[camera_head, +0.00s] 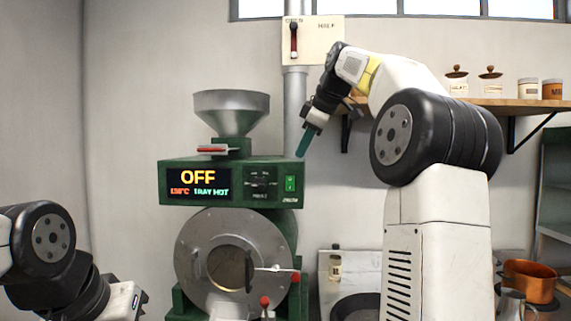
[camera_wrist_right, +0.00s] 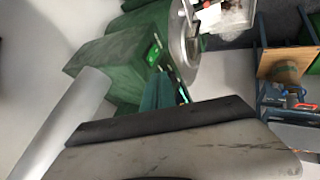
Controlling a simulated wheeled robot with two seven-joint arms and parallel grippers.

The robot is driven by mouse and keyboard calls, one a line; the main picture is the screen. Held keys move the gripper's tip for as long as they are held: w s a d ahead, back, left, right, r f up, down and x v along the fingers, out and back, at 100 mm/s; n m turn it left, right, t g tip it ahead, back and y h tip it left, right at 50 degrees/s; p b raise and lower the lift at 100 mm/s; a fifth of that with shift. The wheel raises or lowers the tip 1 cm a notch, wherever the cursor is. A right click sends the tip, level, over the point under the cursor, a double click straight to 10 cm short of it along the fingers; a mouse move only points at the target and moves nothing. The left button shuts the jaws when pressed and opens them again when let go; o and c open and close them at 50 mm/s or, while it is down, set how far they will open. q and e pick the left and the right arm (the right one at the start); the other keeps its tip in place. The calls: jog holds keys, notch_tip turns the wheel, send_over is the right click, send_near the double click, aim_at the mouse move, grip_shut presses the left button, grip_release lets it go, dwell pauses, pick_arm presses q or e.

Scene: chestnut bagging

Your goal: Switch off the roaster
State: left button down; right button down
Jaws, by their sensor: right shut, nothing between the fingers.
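The green roaster (camera_head: 175,183) stands against the wall in the head view, with a steel hopper (camera_head: 232,112) on top and a round drum door (camera_head: 236,262) in front. Its display (camera_head: 198,183) reads "OFF", with smaller text "TRAY HOT" below. A green-lit switch (camera_head: 290,183) sits at the right of its panel; the lit switch also shows in the right wrist view (camera_wrist_right: 153,54). My right gripper (camera_head: 303,146) is shut and empty, its teal fingers pointing down, above and right of the switch and apart from it. My left arm is at the lower left; its gripper is not visible.
A vertical pipe (camera_head: 295,95) with a lever panel (camera_head: 312,42) rises behind the roaster. A wooden shelf (camera_head: 510,104) with jars stands at the right. A copper pot (camera_head: 531,280) sits at the lower right. Red-tipped handles stick out at the drum door.

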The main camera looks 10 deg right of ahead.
jog(key=shift+s+d+r, duration=0.15)
jog(key=shift+s+r, duration=0.05)
jog(key=shift+r, duration=0.3)
jog(key=shift+s+d+r, duration=0.2)
jog(key=shift+r, duration=0.3)
jog(key=shift+s+d+r, duration=0.15)
jog(key=shift+s+r, duration=0.05)
jog(key=shift+r, duration=0.3)
jog(key=s+a+f+m, duration=0.2)
jog(key=s+f+m, duration=0.2)
jog(key=s+f, duration=0.5)
jog(key=s+a+f+m, duration=0.2)
jog(key=s+f+m, duration=0.2)
jog(key=s+f, duration=0.6)
jog(key=s+a+f+m+g, duration=0.1)
jog(key=s+f+m, duration=0.3)
jog(key=s+f, duration=0.5)
notch_tip(320, 180, down, 3)
jog(key=shift+s+a+f+m+h, duration=0.1)
jog(key=shift+s+a+m+h, duration=0.3)
jog(key=shift+a, duration=0.45)
